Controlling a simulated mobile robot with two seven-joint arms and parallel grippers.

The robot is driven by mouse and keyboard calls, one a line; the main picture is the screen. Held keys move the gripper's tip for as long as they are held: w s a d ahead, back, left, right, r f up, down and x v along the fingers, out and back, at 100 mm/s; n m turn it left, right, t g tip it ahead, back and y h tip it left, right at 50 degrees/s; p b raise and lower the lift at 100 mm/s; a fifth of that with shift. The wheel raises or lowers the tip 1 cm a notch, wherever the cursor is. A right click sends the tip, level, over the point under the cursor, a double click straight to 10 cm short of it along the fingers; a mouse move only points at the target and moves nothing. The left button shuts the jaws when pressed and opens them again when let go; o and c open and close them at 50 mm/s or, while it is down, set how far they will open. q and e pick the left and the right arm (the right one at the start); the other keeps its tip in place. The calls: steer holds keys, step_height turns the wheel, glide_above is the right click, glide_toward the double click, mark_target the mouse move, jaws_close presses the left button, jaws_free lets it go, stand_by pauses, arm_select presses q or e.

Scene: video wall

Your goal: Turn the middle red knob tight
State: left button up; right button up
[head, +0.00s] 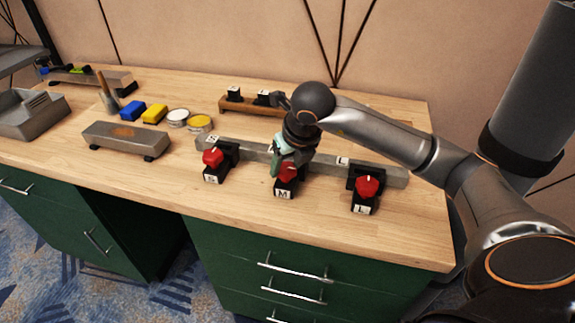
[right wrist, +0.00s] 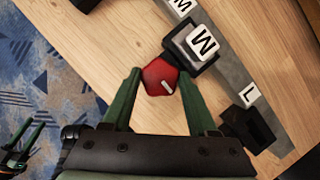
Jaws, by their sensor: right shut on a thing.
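The middle red knob (head: 287,173) sits on a black mount with a white M label (head: 283,194), fixed at the front of a grey rail (head: 254,153). My right gripper (right wrist: 160,76) is shut on this knob, with one green finger on each side. The knob (right wrist: 158,82) shows a white mark on its face in the right wrist view. In the head view my gripper and wrist partly cover the knob. My left gripper (right wrist: 22,145) shows small at the lower left edge of the right wrist view, its green fingers apart and nothing visible between them.
A left red knob (head: 212,157) and a right red knob (head: 367,187) stand on the same rail. A wooden rack (head: 240,106) lies behind. A grey block (head: 126,139), blue and yellow blocks and round tins lie left. The front counter strip is clear.

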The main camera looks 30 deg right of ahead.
steer(key=shift+m+h, duration=0.3)
steer(key=shift+m, duration=0.6)
steer(key=o, duration=1.4)
